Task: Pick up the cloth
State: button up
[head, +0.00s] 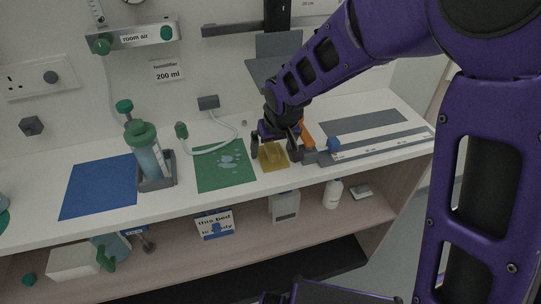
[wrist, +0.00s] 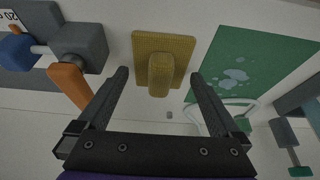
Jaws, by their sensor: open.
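The cloth (head: 272,161) is a small yellow square lying on the white counter, just right of the green mat. In the wrist view the cloth (wrist: 143,45) has a raised ridge (wrist: 161,74) along its middle. My gripper (head: 273,140) is just above the cloth on its far side. In the wrist view my gripper (wrist: 162,76) is open, with one finger on each side of the ridge and nothing held. The fingers look apart from the ridge; I cannot tell their exact height.
The green mat (head: 240,176) with pale wet-looking patches lies left of the cloth. An orange piece (head: 307,134) and a dark grey block with a blue knob (head: 333,145) stand close on the right. A green-lidded bottle (head: 149,159) and blue mat (head: 97,188) are farther left.

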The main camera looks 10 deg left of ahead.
jog(key=shift+w+a+f, duration=0.15)
jog(key=shift+w+f, duration=0.15)
jog(key=shift+f, duration=0.15)
jog(key=shift+s, duration=0.1)
jog(key=shift+c, duration=0.6)
jog(key=c, duration=1)
jog(key=shift+r, duration=0.15)
